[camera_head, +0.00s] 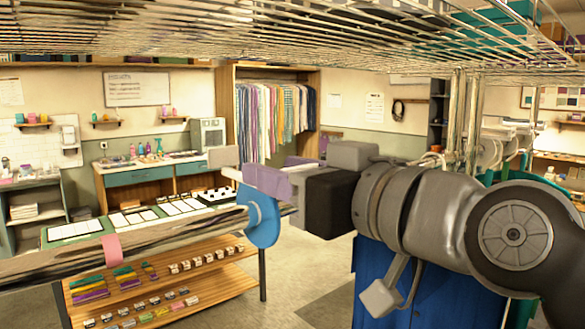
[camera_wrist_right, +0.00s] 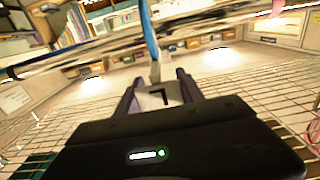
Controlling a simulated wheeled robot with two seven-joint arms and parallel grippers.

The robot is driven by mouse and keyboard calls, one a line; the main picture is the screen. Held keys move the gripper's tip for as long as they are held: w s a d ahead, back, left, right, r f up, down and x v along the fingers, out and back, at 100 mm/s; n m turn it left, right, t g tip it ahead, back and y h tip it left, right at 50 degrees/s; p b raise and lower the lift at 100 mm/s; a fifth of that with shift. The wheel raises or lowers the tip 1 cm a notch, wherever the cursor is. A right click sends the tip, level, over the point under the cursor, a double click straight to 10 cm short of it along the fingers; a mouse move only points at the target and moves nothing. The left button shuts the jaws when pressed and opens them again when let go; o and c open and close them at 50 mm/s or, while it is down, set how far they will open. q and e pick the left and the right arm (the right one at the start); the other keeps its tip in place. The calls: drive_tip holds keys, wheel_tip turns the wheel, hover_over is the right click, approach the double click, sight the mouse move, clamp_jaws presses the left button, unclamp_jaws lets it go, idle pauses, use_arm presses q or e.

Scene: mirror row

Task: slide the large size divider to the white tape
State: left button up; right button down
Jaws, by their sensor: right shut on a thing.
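The large size divider is a blue disc (camera_head: 258,215) hanging on a metal rail (camera_head: 190,236). It also shows edge-on as a blue strip in the right wrist view (camera_wrist_right: 150,38), with a pale tab marked with a black L. My right gripper (camera_head: 265,180) has its purple fingers around that tab and is shut on it; the fingers also show in the wrist view (camera_wrist_right: 158,92). A pink band (camera_head: 112,248) is on the rail, left of and apart from the divider. I cannot make out white tape on the rail. My left gripper is not in view.
A wire shelf (camera_head: 260,35) spans the top, above my right arm. Behind the rail stands a wooden table (camera_head: 185,283) with cards and small goods. A rack of clothes (camera_head: 275,120) is at the back. The rail between the pink band and the divider looks clear.

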drive_tip(key=c, duration=0.7)
unclamp_jaws()
drive_tip(key=shift+s+d+f+b, duration=0.1)
drive_tip(key=shift+s+d+b, duration=0.3)
drive_tip(key=b+v, duration=0.2)
drive_tip(key=v, duration=0.4)
drive_tip(key=shift+s+d, duration=0.15)
drive_tip(key=shift+s, duration=0.15)
